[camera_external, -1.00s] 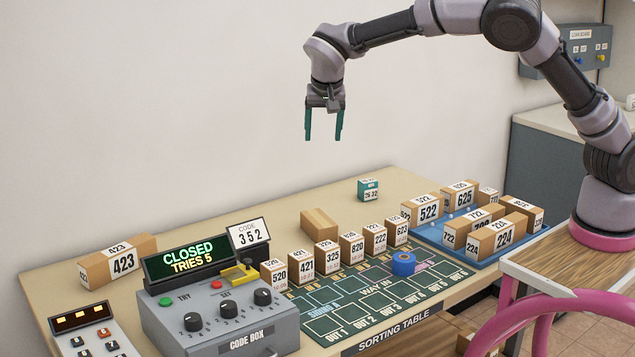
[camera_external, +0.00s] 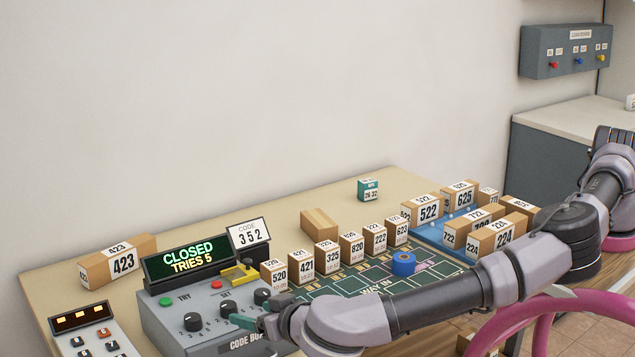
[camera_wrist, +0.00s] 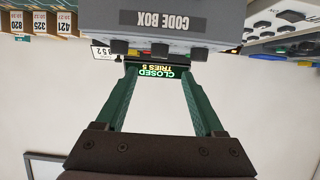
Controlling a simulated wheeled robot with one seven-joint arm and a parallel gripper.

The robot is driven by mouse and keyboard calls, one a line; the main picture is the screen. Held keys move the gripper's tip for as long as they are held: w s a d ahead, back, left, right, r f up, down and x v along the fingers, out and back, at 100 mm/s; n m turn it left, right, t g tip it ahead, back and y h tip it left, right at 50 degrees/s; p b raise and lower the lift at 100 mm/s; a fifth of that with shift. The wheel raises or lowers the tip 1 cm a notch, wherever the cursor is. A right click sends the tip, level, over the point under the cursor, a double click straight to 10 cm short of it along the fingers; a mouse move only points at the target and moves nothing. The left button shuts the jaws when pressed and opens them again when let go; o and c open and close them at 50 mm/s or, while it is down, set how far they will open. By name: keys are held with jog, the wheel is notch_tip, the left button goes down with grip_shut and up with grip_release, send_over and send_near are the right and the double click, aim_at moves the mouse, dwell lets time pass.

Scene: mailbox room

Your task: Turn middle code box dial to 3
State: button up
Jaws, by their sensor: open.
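The grey code box (camera_external: 180,335) stands at the table's front left with three black dials in a row. The middle dial (camera_external: 227,307) is between the left dial (camera_external: 193,321) and the right dial (camera_external: 262,296). Its pointer setting is too small to read. My gripper (camera_external: 247,321) is low at the box's front, partly covering its label. In the wrist view, which is upside down, my gripper (camera_wrist: 158,72) is open and empty, with the middle dial (camera_wrist: 159,50) beyond and roughly between its green fingertips. I cannot tell whether anything touches.
The display (camera_external: 187,257) reads CLOSED, TRIES 5. A code card (camera_external: 249,235) reads 352. A yellow lever (camera_external: 240,273) and numbered parcels (camera_external: 327,256) are close by. A keypad (camera_external: 90,335) stands left of the box. Space in front of the box is free.

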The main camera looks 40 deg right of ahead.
aim_at(235, 305)
jog(key=x, duration=0.9)
jog(key=shift+w+f, duration=0.1)
jog(key=shift+w, duration=0.2)
grip_shut()
jog(key=shift+d+n+y, duration=0.1)
jog(key=shift+n+y, duration=0.2)
jog(key=shift+y, duration=0.1)
jog(key=n+y, duration=0.2)
jog(key=n+g+y, duration=0.1)
jog(key=y, duration=0.1)
jog(key=shift+d+n, duration=0.3)
jog(key=shift+w+d+n+g+y, duration=0.15)
jog(key=shift+n+g+y, duration=0.95)
jog(key=shift+n+y, duration=0.7)
